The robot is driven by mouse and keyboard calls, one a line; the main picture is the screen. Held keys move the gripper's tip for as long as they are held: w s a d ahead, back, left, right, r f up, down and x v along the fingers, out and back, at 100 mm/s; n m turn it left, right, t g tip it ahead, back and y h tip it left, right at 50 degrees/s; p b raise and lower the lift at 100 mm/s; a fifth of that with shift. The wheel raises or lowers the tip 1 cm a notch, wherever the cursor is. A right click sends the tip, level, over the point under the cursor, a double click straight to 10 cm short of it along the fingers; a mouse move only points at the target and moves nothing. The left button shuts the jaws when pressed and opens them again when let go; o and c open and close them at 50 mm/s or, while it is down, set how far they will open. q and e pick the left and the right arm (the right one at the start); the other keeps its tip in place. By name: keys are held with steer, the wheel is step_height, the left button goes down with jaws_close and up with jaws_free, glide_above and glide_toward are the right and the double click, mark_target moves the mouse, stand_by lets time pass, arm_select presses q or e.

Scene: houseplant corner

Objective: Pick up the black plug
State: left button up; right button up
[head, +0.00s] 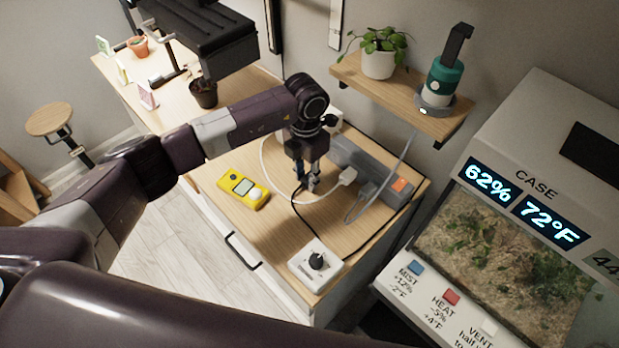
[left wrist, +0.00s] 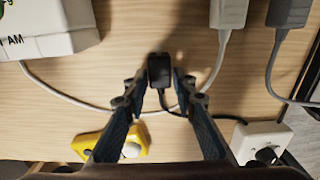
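The black plug (left wrist: 160,70) lies on the wooden bench top (head: 275,231), seen in the left wrist view between the fingertips of my left gripper (left wrist: 160,82). The fingers stand one on each side of it, with narrow gaps showing, so the gripper looks open around it. In the head view my left gripper (head: 309,181) points down at the bench and mostly hides the plug. A black cable runs from there to a white box with a black dial (head: 316,260). My right gripper is not in view.
A grey power strip (head: 362,165) with a white plug (head: 347,176) and grey plug (head: 367,190) is close by on the right. A yellow meter (head: 243,188) lies to the left. A wall shelf (head: 400,95) and the terrarium case (head: 535,190) stand to the right.

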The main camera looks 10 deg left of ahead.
arm_select(q)
jaws_close()
steer(key=shift+r, duration=0.1)
